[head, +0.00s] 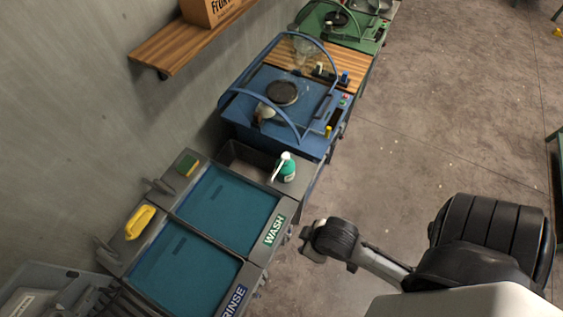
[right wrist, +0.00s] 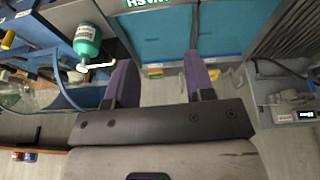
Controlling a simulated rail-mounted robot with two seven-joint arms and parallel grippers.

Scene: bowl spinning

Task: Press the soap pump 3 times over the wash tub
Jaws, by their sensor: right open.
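The soap pump, a green bottle with a white pump head and spout, stands on the corner of the sink unit beside the wash tub. It shows in the head view (head: 286,170) and at upper left in the right wrist view (right wrist: 88,40). The wash tub (head: 228,208) holds blue water and bears a WASH label on its front rim; it also shows in the right wrist view (right wrist: 146,38). My right gripper (head: 308,243) is in front of the sink's edge, apart from the bottle. Its purple fingers (right wrist: 162,78) are open and empty. My left gripper is out of view.
The rinse tub (head: 185,268) adjoins the wash tub. A blue workstation (head: 280,95) stands just beyond the bottle.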

